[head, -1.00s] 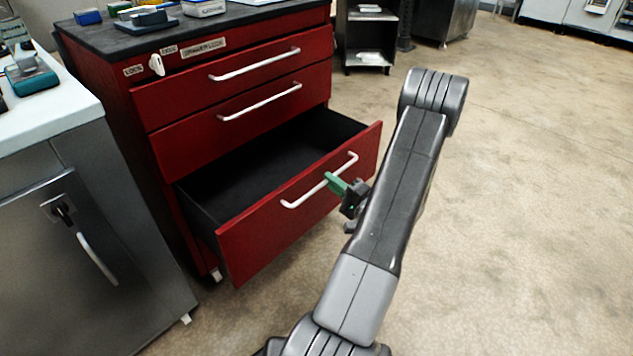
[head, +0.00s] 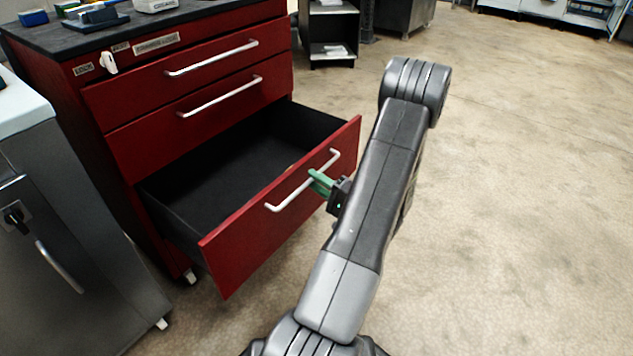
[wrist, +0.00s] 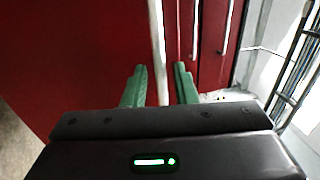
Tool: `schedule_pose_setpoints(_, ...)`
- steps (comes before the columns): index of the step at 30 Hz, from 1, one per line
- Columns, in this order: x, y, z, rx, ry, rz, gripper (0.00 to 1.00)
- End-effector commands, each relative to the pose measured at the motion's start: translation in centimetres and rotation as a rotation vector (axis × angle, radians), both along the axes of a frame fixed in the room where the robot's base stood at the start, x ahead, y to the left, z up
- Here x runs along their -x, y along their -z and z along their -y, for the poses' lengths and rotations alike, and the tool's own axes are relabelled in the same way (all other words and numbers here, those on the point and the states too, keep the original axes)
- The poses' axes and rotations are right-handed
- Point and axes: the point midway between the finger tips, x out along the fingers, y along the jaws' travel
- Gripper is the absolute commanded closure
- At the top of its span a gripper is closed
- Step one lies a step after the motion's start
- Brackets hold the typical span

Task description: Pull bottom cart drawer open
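The red cart's bottom drawer (head: 285,215) stands well out from the cart, and its dark empty inside shows in the head view. Its pale bar handle (head: 290,192) runs across the drawer front. My gripper (head: 318,181) is at the right half of this handle. In the wrist view my gripper (wrist: 160,80) has its two green fingers apart, one on each side of the handle (wrist: 157,40). A gap shows between the handle and each finger, so the fingers look open around it. The contact at the handle's far side is hidden.
Two upper drawers (head: 195,105) of the cart are shut. A grey cabinet (head: 75,235) with a white top stands close at the left. A dark shelf unit (head: 333,30) stands at the back. The floor (head: 530,190) on the right is clear.

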Motion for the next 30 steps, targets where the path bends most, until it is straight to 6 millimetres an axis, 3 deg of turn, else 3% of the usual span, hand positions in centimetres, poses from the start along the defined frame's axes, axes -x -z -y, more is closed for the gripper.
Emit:
schedule_pose_setpoints(13,0.5,0.1,0.8,0.000,0.002,0.001,0.69)
schedule_pose_setpoints(30,7.2,2.2,9.3,-0.001,0.003,0.000,0.69)
